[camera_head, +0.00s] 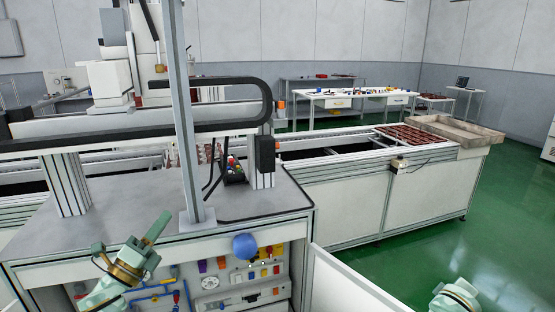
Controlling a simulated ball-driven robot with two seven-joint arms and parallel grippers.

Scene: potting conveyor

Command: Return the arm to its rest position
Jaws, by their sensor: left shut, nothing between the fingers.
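My left gripper (158,226) is at the lower left, pale green with a brass-coloured ring at the wrist. Its fingers point up and to the right, and they are together with nothing between them. It shows in front of the workbench's front side, apart from any object as far as I can see. My right arm's end (456,298) just enters at the bottom right over the green floor. Its fingers cannot be made out clearly, and the lower part is cut off by the frame edge.
A workbench (262,203) with a grey top and a metal post (184,120) stands close at the left. Its front panel carries tools and a blue ball (245,246). The conveyor (345,200) with brown trays (415,134) runs behind. Green floor (505,200) is open at right.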

